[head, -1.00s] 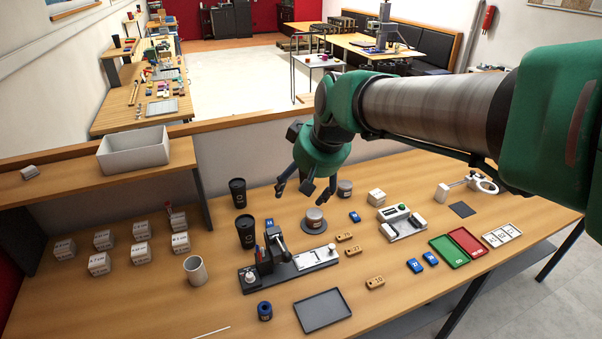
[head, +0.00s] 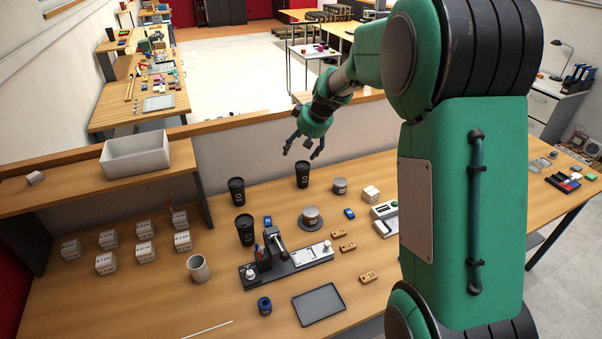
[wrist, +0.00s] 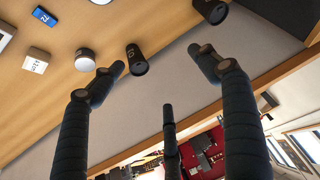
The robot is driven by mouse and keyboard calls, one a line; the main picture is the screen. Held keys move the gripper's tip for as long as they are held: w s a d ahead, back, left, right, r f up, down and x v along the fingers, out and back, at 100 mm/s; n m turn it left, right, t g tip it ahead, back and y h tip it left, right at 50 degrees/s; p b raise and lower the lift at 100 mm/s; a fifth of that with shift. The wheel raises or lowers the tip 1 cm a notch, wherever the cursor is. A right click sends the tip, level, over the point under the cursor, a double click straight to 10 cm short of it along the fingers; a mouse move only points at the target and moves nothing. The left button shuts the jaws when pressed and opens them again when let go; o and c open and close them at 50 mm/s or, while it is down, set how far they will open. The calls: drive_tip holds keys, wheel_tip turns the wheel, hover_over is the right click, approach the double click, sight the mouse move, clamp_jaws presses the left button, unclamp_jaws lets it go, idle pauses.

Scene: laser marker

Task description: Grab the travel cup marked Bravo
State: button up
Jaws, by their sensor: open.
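Three black travel cups stand upright on the wooden bench in the head view: one at the back left (head: 237,191), one in front of it (head: 246,230), and one further right (head: 302,175). Each has a small pale marking that I cannot read surely. My gripper (head: 301,155) is open and empty, fingers pointing down, just above and behind the right cup in the picture. In the wrist view the right cup (wrist: 138,60) shows near and between the open fingertips (wrist: 157,62), apparently untouched. The back left cup (wrist: 211,10) is at the top edge there.
A black fixture (head: 290,262) and a round tin on a disc (head: 311,217) are in front. A low wall (head: 245,155) runs behind. My arm hides the bench's right part.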

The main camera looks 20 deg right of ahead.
drive_tip(key=p, duration=0.3)
approach(303, 165)
drive_tip(key=v, duration=0.3)
drive_tip(key=shift+s+a, duration=0.1)
drive_tip(key=shift+a, duration=0.05)
drive_tip(key=shift+f, duration=0.15)
drive_tip(key=shift+x, duration=4.15)
drive_tip(key=shift+x, duration=2.6)
drive_tip(key=c, duration=0.7)
